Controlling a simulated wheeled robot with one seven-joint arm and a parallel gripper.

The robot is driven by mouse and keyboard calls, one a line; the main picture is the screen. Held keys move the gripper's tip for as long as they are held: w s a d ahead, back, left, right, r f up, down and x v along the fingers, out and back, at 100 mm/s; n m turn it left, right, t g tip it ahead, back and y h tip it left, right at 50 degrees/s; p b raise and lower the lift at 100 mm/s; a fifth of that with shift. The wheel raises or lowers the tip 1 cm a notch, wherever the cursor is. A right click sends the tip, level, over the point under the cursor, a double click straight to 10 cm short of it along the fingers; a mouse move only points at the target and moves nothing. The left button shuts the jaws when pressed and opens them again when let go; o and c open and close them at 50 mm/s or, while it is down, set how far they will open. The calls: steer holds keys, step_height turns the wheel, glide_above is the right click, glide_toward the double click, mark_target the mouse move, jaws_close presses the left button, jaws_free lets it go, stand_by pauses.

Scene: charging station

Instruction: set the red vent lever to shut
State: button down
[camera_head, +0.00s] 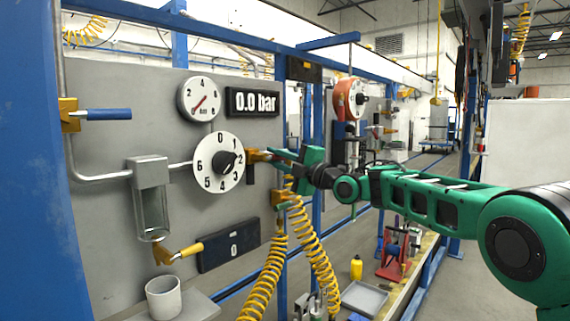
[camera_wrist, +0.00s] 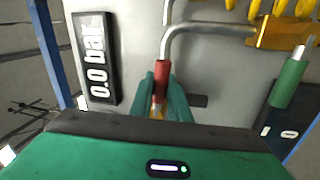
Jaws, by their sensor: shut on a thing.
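The red vent lever (camera_head: 262,155) sits at the right side of the grey panel, just right of the white dial. My gripper (camera_head: 277,155) reaches it from the right, with its fingers at the lever. In the wrist view the red lever (camera_wrist: 161,74) stands between the green fingers of my gripper (camera_wrist: 163,95), which are shut on it. The fingers hide part of the lever and its base. I cannot tell from these frames which setting it is at.
The grey panel (camera_head: 105,215) holds a gauge (camera_head: 199,98), a 0.0 bar display (camera_head: 252,102), a numbered dial (camera_head: 207,165) and a blue-handled valve (camera_head: 105,114). Yellow coiled hoses (camera_head: 265,280) hang below my gripper. A green-handled valve (camera_wrist: 288,83) is close by at right in the wrist view.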

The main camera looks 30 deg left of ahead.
steer(key=shift+w+d+r+n, duration=0.15)
steer(key=shift+w+n, duration=0.15)
steer(key=shift+n, duration=0.3)
steer(key=shift+w, duration=0.1)
steer(key=c, duration=1.7)
jaws_free()
steer(key=shift+d, duration=0.15)
steer(key=shift+o, duration=0.2)
steer(key=shift+s, duration=0.2)
steer(key=v, duration=1)
steer(key=shift+d, duration=0.3)
